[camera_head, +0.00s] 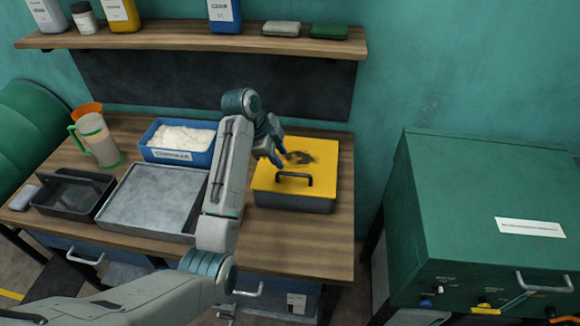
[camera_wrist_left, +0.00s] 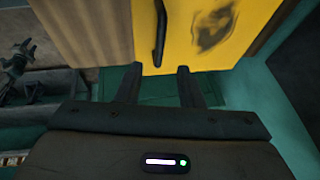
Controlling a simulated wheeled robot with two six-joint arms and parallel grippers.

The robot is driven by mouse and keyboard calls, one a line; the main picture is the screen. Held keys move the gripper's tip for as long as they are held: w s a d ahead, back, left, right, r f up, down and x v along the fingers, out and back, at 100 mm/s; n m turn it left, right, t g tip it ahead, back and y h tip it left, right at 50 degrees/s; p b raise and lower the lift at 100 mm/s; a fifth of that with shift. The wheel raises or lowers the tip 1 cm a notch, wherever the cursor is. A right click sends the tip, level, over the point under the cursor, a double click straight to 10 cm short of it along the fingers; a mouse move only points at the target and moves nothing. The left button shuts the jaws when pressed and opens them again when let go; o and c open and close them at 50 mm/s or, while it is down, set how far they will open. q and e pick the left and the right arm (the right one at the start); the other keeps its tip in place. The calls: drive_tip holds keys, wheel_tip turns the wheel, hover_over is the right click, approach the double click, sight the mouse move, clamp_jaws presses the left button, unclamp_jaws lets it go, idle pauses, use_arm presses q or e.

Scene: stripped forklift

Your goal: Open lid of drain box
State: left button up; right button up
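The drain box (camera_head: 290,201) stands at the right end of the wooden bench. Its yellow lid (camera_head: 327,173) is down on it, with a dark stain and a black bar handle (camera_head: 294,177) near the front edge. My left gripper (camera_head: 280,150) is above the lid, toward its left back part and behind the handle. In the left wrist view, the two fingers (camera_wrist_left: 157,72) are apart with nothing between them. The handle (camera_wrist_left: 160,35) and yellow lid (camera_wrist_left: 205,30) lie beyond the fingertips, not touched. My right gripper does not show.
A blue bin of white material (camera_head: 180,142), a grey tray (camera_head: 150,198), a dark caddy (camera_head: 75,193) and a jug (camera_head: 97,140) stand left of the box. A shelf (camera_head: 180,37) overhangs the bench. A green cabinet (camera_head: 480,200) stands to the right.

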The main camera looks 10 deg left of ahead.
sight(290, 175)
use_arm(q)
drive_tip(key=p+x, duration=0.2)
drive_tip(key=x, duration=0.4)
drive_tip(key=shift+d+f, duration=0.2)
drive_tip(key=shift+f, duration=0.15)
drive_tip(key=shift+w+d+f, duration=0.1)
drive_tip(key=shift+f, duration=0.35)
clamp_jaws()
